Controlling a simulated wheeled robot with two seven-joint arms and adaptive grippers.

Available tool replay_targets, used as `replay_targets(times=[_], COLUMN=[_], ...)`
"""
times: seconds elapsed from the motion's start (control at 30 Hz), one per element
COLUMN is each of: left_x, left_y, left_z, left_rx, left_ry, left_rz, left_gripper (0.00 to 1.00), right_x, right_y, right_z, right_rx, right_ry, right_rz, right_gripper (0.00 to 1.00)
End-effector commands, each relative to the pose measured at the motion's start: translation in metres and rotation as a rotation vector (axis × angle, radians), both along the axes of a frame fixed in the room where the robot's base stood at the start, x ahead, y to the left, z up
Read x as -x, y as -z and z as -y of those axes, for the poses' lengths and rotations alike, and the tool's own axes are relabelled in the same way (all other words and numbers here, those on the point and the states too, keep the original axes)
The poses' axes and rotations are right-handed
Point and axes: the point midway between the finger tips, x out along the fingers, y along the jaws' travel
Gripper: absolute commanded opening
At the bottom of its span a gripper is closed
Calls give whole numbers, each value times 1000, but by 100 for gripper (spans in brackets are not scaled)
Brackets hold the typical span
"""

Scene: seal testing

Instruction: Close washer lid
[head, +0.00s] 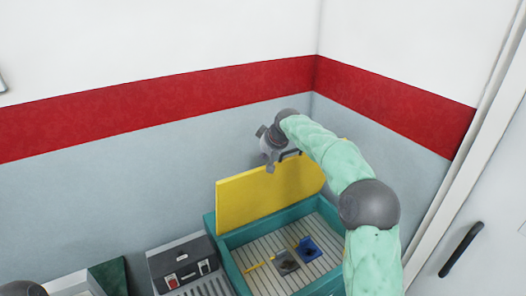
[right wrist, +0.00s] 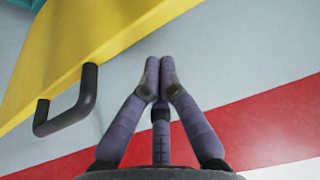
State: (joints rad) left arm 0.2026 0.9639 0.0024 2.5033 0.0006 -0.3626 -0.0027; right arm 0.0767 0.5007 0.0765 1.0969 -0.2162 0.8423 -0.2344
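The yellow washer lid (head: 255,190) stands open and upright at the back of the teal washer (head: 226,250). A dark handle (head: 290,154) sits at its top edge. My right gripper (head: 269,160) is above and behind the lid's top edge, beside the handle. In the right wrist view, the purple fingers of my right gripper (right wrist: 160,68) are drawn together with nothing between them. The yellow lid (right wrist: 85,45) and its black handle (right wrist: 75,108) are to their left, apart from the fingers. My left gripper is not in view.
Inside the washer are a slatted floor, a blue part (head: 308,248), a grey part (head: 287,263) and a yellow stick (head: 258,264). The wall (head: 160,190) is close behind the lid.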

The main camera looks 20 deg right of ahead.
Motion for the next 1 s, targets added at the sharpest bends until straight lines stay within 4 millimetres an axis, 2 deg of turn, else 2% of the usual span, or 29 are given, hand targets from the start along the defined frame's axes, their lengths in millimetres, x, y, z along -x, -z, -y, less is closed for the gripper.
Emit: replay_targets(times=[0.23, 0.73, 1.0], left_x=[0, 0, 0], left_y=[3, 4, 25], left_z=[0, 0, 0], left_rx=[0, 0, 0], left_ry=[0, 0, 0], left_rz=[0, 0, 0], left_gripper=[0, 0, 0], right_x=[14, 16, 22], right_y=[4, 5, 12], right_z=[2, 2, 3], right_rx=[0, 0, -6], right_ry=[0, 0, 0], right_rz=[-1, 1, 32], right_gripper=[0, 0, 0])
